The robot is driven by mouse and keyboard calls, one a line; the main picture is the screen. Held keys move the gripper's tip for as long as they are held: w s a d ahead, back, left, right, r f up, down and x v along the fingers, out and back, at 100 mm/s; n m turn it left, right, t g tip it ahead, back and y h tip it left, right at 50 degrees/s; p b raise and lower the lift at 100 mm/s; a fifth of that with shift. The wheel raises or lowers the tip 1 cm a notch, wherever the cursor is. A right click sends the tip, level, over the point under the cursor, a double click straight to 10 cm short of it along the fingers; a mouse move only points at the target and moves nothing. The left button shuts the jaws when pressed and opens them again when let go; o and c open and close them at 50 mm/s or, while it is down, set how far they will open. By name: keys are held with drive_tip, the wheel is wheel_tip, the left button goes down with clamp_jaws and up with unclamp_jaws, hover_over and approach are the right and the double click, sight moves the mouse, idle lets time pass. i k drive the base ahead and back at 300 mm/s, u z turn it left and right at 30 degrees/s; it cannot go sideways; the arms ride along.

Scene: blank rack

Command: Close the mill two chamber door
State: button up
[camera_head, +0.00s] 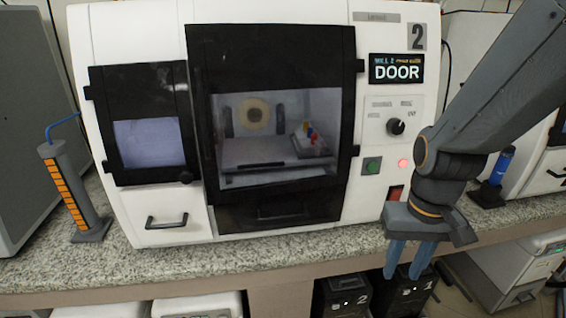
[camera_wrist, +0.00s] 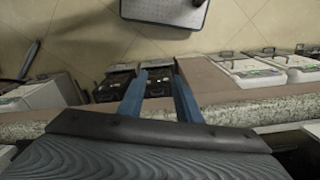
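Mill two is a white machine (camera_head: 395,20) on the bench, marked with a 2. Its chamber door (camera_head: 270,60) is a large black panel with a window and a dark handle (camera_head: 280,209) low down. The panel lies across the machine's front; I cannot tell whether it is fully shut. Through the window I see a round tan part and small coloured pieces on a pale block. A screen (camera_head: 397,68) reads "DOOR". My gripper (camera_head: 404,272) hangs right of the door, in front of the bench edge, clear of the handle. Its blue fingers are apart and empty, also in the wrist view (camera_wrist: 160,98).
A smaller black-framed window (camera_head: 135,80) and a drawer handle (camera_head: 166,220) are left of the door. A dark grey stand with orange stripes (camera_head: 75,195) is at the machine's left. A control knob (camera_head: 396,127) and a green button (camera_head: 372,166) are right. Black boxes (camera_head: 342,297) stand below the bench.

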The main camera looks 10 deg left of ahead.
sight(243, 58)
drive_tip(key=z, duration=0.55)
drive_tip(key=k, duration=0.45)
drive_tip(key=u, duration=1.65)
